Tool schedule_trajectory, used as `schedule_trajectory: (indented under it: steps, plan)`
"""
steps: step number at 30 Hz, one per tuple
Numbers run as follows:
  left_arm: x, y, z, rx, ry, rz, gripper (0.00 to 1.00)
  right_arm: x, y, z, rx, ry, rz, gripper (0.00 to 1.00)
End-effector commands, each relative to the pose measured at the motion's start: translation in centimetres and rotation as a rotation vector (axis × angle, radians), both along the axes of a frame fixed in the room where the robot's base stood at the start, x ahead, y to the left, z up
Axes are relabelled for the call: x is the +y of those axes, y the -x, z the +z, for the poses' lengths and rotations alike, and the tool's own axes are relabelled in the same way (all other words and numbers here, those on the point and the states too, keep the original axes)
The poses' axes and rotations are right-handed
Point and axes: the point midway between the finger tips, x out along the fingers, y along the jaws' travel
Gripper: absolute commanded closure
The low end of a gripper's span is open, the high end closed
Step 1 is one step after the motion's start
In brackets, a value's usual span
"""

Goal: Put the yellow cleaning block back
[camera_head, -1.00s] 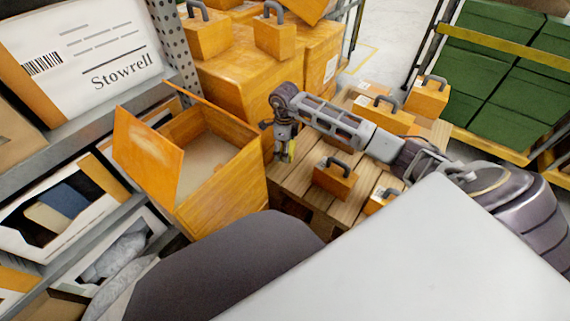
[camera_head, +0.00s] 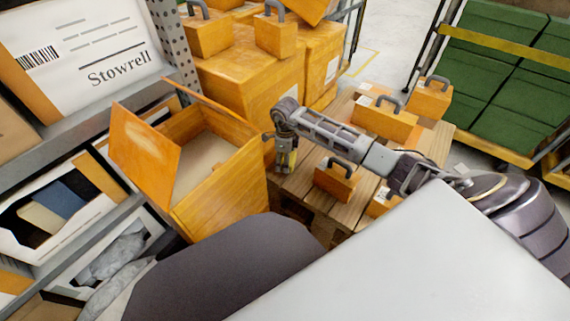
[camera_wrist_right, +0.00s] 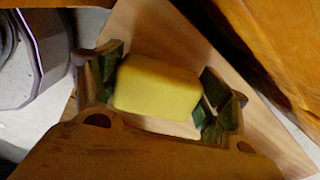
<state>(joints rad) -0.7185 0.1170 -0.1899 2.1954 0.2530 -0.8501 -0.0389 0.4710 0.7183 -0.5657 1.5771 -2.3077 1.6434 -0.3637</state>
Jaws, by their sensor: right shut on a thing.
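The yellow cleaning block (camera_wrist_right: 155,87) sits between the dark-padded fingers of my right gripper (camera_wrist_right: 158,93) in the right wrist view. The gripper is shut on it, above a wooden surface. In the head view my right gripper (camera_head: 285,162) hangs fingers down over the left edge of the wooden pallet (camera_head: 302,184), just right of the open orange box (camera_head: 228,183). My left gripper is not in view.
The open box has raised flaps and a pale inside. An orange case (camera_head: 337,181) with a grey handle stands on the pallet right of the gripper. Large orange boxes (camera_head: 250,75) stand behind. A grey shelf rack (camera_head: 95,125) fills the left. Green crates (camera_head: 500,75) stand at the far right.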

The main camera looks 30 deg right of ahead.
Motion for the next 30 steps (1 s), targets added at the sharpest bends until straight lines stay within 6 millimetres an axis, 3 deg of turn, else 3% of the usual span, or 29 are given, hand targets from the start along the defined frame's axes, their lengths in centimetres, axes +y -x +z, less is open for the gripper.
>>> schedule_trajectory:
  steps: [6,21,22,26,30]
  plan:
    - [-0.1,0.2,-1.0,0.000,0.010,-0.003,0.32,0.1,0.0,-1.8,-0.001,-0.001,0.000,0.47]
    - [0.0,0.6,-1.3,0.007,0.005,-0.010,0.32,0.0,0.0,-2.1,-0.001,0.000,0.000,0.47]
    - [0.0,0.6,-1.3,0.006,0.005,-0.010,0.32,0.0,0.0,-2.1,-0.001,0.000,0.000,0.21]
    - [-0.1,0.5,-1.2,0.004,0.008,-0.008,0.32,0.0,0.0,-2.1,-0.001,0.000,0.000,0.04]
    - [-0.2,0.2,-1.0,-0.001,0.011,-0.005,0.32,0.0,0.0,-2.1,-0.001,-0.001,0.000,0.03]
